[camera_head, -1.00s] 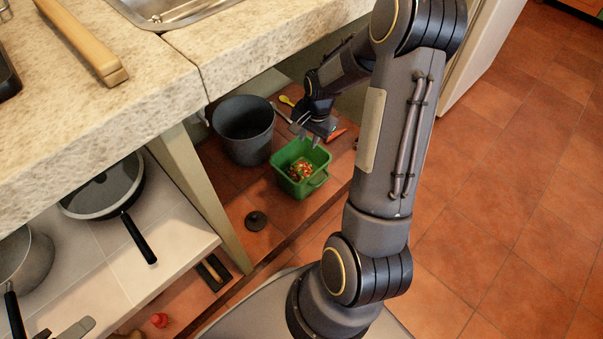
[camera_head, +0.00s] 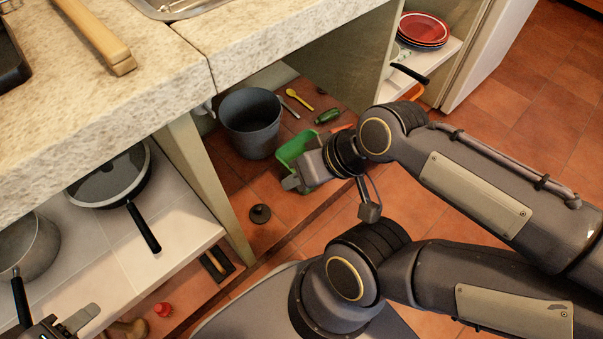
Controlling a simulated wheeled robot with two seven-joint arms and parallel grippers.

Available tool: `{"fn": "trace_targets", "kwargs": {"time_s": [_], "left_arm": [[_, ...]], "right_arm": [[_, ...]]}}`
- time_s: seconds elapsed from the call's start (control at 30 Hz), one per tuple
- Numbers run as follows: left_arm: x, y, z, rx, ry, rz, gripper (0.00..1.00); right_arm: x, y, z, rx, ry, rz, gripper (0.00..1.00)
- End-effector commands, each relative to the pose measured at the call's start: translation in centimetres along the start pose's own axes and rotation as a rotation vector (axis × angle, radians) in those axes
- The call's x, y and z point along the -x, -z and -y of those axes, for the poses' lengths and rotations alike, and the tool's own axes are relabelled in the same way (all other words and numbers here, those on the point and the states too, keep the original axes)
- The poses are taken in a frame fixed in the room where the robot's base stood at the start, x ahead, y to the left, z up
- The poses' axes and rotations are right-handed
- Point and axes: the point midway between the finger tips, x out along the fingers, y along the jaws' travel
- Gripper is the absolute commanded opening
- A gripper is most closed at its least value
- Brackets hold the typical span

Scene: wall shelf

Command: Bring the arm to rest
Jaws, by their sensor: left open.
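My right arm comes in from the right, folded back over my base. My left gripper (camera_head: 62,328) shows only partly at the bottom left corner, open, below the pot on the lower shelf. I see nothing held in it.
A dark grey bucket (camera_head: 252,140) stands beside the bin under the counter (camera_head: 110,95). A yellow spoon (camera_head: 298,98) and green item (camera_head: 327,115) lie behind. A lidded pan (camera_head: 110,180) sits on the left shelf; red plates (camera_head: 424,29) sit upper right. Floor at right is clear.

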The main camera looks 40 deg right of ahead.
Motion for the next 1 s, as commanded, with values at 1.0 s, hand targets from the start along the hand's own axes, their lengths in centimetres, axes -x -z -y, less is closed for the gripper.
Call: {"fn": "trace_targets", "kwargs": {"time_s": [1.0], "left_arm": [[26.5, 13.4, -12.1, 0.0, 0.0, 0.0, 0.44]], "right_arm": [[26.5, 13.5, 12.1, -0.003, -0.001, -0.002, 0.24]]}}
